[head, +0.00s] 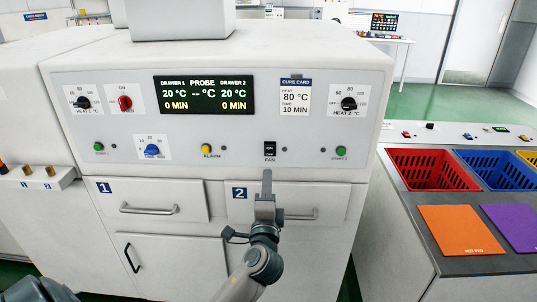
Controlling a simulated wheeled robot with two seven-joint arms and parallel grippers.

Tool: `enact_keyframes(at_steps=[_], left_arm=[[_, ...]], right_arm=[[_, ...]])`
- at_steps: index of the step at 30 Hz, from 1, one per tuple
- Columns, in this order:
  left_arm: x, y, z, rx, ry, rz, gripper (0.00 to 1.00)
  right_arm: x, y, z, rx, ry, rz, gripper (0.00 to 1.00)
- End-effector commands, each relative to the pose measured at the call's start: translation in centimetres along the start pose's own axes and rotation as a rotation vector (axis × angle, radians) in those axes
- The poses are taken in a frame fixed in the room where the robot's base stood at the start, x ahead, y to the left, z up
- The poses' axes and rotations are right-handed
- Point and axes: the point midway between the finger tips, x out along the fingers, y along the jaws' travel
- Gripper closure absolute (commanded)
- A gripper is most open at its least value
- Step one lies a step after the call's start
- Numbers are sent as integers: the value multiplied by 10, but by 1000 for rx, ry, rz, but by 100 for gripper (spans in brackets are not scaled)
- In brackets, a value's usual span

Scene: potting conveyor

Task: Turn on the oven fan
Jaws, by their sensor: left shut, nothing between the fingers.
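The oven (130,120) is a white cabinet with a control panel on its upper front. The fan switch (270,148) is a small black rocker labelled FAN, right of the yellow alarm button. Which way the rocker is tipped is too small to tell. My left gripper (267,174) is shut and empty, its fingertips pointing up just below the FAN label. I cannot tell whether it touches the panel. It hides part of drawer 2 (236,211). My right gripper is not in view.
Nearby controls are the yellow alarm button (206,148), blue time knob (152,150), red knob (125,103), black heat knob (348,103) and green start button (341,151). Drawer handles stick out below. Red (433,171) and blue (498,170) baskets stand right on a bench.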

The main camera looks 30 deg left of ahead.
Motion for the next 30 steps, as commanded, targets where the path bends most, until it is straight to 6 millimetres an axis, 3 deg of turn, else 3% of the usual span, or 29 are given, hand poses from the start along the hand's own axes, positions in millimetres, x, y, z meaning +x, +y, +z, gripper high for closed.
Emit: enact_keyframes(at_steps=[9,15,30], left_arm=[[58,-4,0,3,-1,0,100],[83,-2,0,3,-1,0,100],[94,0,0,1,0,1,100]], right_arm=[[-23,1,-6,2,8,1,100],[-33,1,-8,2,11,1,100],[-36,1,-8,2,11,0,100]])
